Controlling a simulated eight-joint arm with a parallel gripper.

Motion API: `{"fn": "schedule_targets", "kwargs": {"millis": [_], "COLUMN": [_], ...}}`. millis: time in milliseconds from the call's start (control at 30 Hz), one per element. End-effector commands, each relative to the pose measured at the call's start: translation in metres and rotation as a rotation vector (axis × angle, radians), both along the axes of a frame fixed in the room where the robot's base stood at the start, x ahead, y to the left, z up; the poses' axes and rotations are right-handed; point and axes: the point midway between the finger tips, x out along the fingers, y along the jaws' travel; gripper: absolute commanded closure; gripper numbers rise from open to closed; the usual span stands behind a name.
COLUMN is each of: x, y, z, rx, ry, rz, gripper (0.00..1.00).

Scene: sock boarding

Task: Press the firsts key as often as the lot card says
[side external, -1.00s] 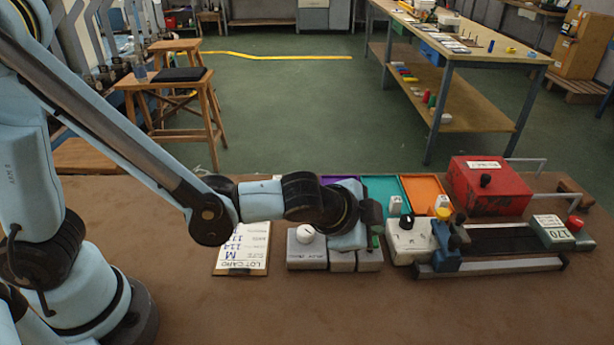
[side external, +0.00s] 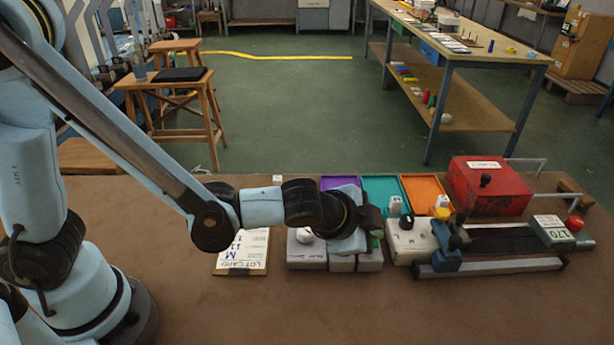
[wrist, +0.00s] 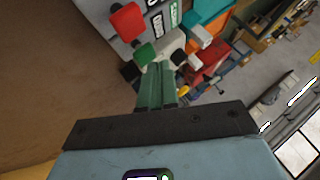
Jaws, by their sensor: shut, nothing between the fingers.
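The lot card (side external: 242,255) lies on a clipboard left of the key boxes. A large M shows on it, and my arm covers its far part. A row of grey key boxes (side external: 307,256) stands under my gripper. The wrist view shows a red key (wrist: 126,22) and a green key (wrist: 143,55) on this unit, with small dark label or counter windows beside them. My gripper (wrist: 158,66) has its green fingers shut and empty, pointing down close to the green key. I cannot tell whether they touch it. The firsts label is not readable.
Purple, teal (side external: 381,185) and orange (side external: 424,186) trays lie behind the boxes. A white box with a dial (side external: 408,240), a dark track with a red-knobbed block (side external: 553,232) and a red press (side external: 490,187) stand at right. The front of the brown bench is clear.

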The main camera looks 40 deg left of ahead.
Motion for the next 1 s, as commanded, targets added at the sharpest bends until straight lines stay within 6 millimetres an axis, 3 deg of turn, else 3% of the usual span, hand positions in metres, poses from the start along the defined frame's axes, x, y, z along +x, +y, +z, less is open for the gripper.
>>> {"fn": "schedule_targets", "kwargs": {"millis": [1000], "x": [0.0], "y": [0.0], "z": [-0.011], "rx": [0.0], "ry": [0.0], "rz": [0.0], "gripper": [1.0]}}
